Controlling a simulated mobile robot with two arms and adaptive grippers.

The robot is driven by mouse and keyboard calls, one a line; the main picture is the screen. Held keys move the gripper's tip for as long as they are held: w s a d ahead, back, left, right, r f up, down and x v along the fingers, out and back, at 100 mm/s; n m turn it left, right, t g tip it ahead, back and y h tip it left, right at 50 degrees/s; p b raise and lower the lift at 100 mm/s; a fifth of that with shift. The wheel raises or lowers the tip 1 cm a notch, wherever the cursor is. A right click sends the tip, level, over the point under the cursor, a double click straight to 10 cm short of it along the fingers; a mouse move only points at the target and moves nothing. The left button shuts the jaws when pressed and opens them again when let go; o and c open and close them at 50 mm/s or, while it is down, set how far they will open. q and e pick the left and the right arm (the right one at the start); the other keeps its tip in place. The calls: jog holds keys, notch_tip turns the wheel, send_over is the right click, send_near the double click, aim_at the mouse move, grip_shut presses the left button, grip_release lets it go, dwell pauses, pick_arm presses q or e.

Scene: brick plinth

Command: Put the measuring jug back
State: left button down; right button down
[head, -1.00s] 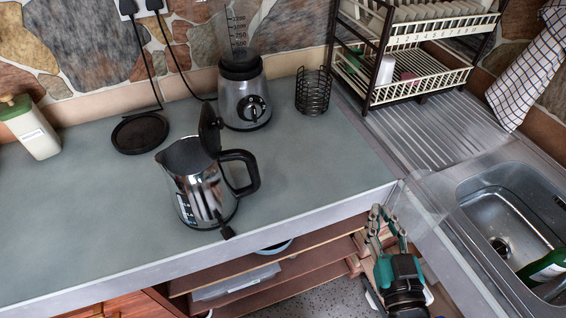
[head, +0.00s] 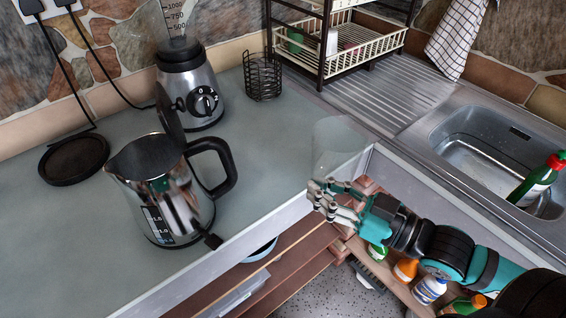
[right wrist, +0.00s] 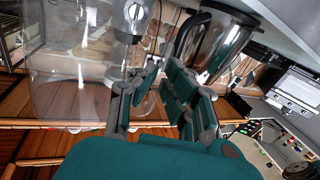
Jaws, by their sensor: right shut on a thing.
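The clear measuring jug (head: 338,140) is see-through and faint in the head view, at the counter's front right corner. It shows large at the left of the right wrist view (right wrist: 75,85). My right gripper (head: 322,196) is shut on it, at the counter's front edge; its fingers also show in the right wrist view (right wrist: 160,92). I cannot tell whether the jug's base touches the counter (head: 270,165). My left gripper is not in view.
A steel kettle (head: 160,195) with its lid up stands left of the jug. A blender (head: 188,88) and a black wire holder (head: 262,77) stand behind. A dish rack (head: 350,55) and a sink (head: 480,150) are at the right. Bare counter lies between kettle and jug.

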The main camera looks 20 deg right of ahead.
jog(key=w+a+b, duration=0.1)
jog(key=w, duration=0.3)
jog(key=w+a+f+b, duration=0.1)
jog(key=w, duration=0.4)
jog(key=w+a+b, duration=0.1)
jog(key=w, duration=0.4)
jog(key=shift+a+f, duration=0.35)
jog(key=shift+f, duration=0.05)
notch_tip(320, 180, down, 3)
jog(key=shift+f, duration=0.1)
jog(key=shift+s, duration=0.1)
jog(key=shift+f, duration=0.15)
jog(key=c, duration=1.5)
grip_release()
jog(key=shift+o, duration=0.2)
